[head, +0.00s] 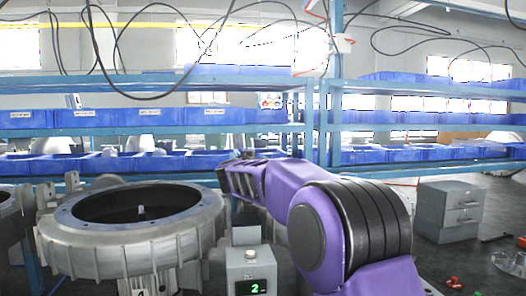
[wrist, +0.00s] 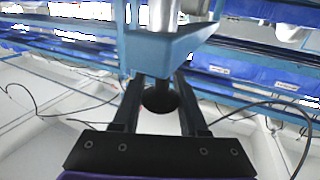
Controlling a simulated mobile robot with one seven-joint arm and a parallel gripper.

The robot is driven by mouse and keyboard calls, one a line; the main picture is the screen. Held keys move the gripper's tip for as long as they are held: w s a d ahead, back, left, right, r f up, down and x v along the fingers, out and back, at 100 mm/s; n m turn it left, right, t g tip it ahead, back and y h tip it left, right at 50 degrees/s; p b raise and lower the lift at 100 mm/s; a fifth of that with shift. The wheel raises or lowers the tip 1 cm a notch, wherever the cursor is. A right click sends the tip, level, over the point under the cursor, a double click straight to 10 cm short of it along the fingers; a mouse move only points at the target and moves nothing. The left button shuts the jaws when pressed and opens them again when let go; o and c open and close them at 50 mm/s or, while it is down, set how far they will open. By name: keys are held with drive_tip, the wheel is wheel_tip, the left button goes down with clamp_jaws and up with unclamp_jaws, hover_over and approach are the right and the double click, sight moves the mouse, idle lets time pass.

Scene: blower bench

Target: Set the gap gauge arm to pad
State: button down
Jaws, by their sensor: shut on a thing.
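In the wrist view, the two dark fingers of my gripper (wrist: 158,82) reach up to a blue block (wrist: 170,48), which looks like the gap gauge arm. Their tips are partly hidden by it. A grey metal post passes by the block, and a black round end (wrist: 160,98) shows between the fingers. My gripper is shut on this piece. In the head view, my purple arm reaches left, and its dark end is beside the big grey ring-shaped blower casing (head: 200,238). The fingertips and the pad cannot be made out there.
A grey box with a green "2" display (head: 250,262) stands in front, right of the casing. Blue shelving with blue bins (head: 150,117) runs behind. A grey drawer cabinet (head: 450,212) stands on the floor at right. Black cables hang overhead.

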drive_tip(key=shift+s+a+r+m+h+p, duration=0.1)
drive_tip(key=shift+s+a+m+h+p, duration=0.15)
drive_tip(key=shift+a+p, duration=0.35)
drive_tip(key=shift+a+m+h+p, duration=0.15)
drive_tip(key=shift+a+h+p, duration=0.25)
drive_tip(key=shift+a, duration=0.3)
drive_tip(key=shift+c, duration=2.2)
unclamp_jaws()
drive_tip(key=v, duration=1.7)
drive_tip(key=shift+s+b, duration=0.3)
drive_tip(key=shift+b, duration=0.1)
drive_tip(key=shift+r, duration=0.2)
